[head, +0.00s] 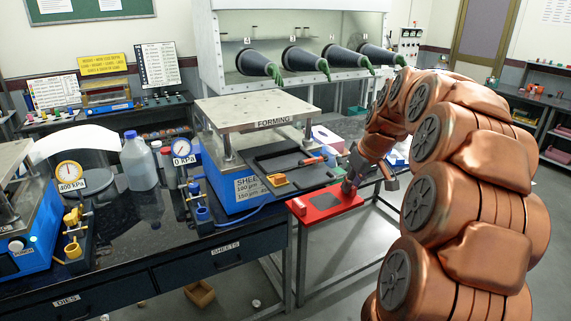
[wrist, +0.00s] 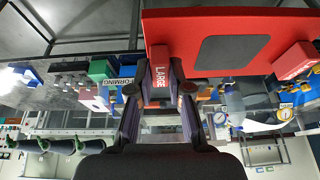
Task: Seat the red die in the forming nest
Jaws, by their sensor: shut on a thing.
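The red die (head: 323,206) is a flat red plate with a grey patch on top and raised blocks on it. My gripper (head: 350,185) is shut on its block marked LARGE (wrist: 160,84) and holds the plate out in front of the bench, about level, with no support visible beneath. The die fills the upper right of the wrist view (wrist: 205,12). The blue press marked FORMING (head: 272,122) stands left of the die, with a dark plate (head: 310,178) reaching out from under its top plate. The die is apart from that plate; the nest's seat is not clearly seen.
A gauge (head: 182,148), a bottle (head: 139,160) and another blue press (head: 28,225) stand further left. The floor below the die is open, beside a metal bench frame.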

